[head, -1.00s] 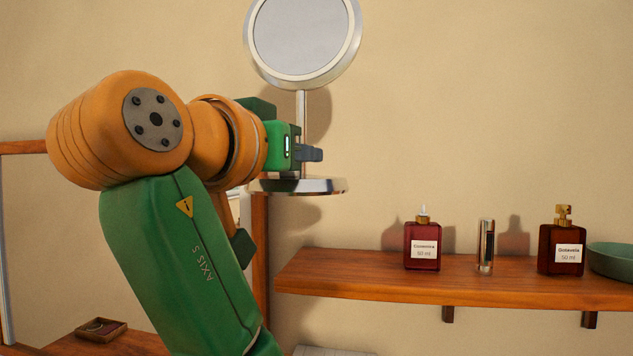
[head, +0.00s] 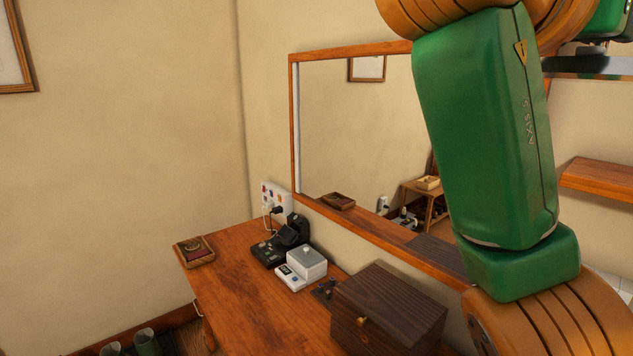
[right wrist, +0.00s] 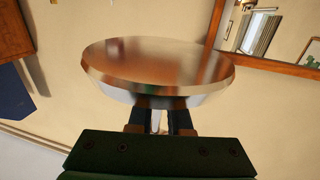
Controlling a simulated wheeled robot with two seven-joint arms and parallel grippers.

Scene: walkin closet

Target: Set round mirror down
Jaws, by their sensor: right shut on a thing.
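The round mirror is held by my right gripper (right wrist: 162,122), whose fingers are shut on its stem. Its shiny round metal base (right wrist: 158,75) fills the middle of the right wrist view, free in the air. In the head view only a slice of the base (head: 590,66) shows at the right edge, beside my green and orange right arm; the mirror's glass is out of frame. My left gripper is not in view.
A wooden dresser top (head: 232,287) carries a small tray (head: 194,252), a black device (head: 280,245), a white box device (head: 302,267) and a dark wooden chest (head: 388,312). A wood-framed wall mirror (head: 340,120) hangs behind. A wall shelf (head: 598,180) is at right.

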